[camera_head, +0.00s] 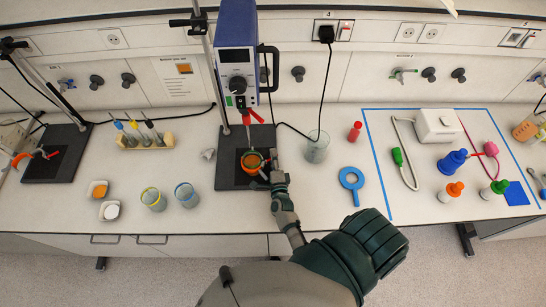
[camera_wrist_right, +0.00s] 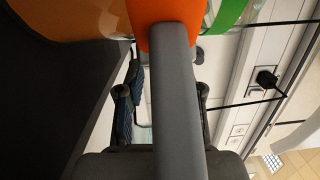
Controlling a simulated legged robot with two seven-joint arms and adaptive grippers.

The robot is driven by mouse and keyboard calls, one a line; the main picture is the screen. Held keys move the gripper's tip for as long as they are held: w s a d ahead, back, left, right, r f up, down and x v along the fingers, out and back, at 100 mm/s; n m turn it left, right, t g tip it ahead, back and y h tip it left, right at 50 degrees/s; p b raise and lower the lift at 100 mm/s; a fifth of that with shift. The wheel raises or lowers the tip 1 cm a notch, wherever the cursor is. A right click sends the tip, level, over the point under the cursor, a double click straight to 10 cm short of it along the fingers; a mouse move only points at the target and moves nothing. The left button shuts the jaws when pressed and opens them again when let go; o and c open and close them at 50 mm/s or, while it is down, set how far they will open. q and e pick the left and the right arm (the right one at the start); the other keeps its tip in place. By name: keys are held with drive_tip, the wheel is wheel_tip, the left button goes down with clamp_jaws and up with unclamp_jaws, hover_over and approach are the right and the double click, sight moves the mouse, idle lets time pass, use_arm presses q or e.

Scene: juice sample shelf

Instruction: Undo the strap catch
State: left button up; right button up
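A glass vessel (camera_head: 252,158) with a green rim stands on the black stand plate (camera_head: 228,172) under the blue stirrer. An orange part (camera_head: 249,170) shows at its front. In the wrist view an orange piece (camera_wrist_right: 168,28) sits at the top, beside a green band (camera_wrist_right: 231,14), with a grey bar (camera_wrist_right: 178,95) running down from it. I cannot tell for sure which part is the strap catch. My right gripper (camera_head: 268,168) is at the vessel's right side. Its fingers (camera_wrist_right: 163,105) show apart on either side of the bar, which partly hides them. My left gripper is out of view.
The blue stirrer (camera_head: 237,55) and its metal rod rise behind the vessel. Two beakers (camera_head: 153,198) (camera_head: 186,194) stand to the left. The bench front between these is mostly clear.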

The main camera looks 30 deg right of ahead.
drive_tip(key=shift+s, duration=0.1)
drive_tip(key=v, duration=1.2)
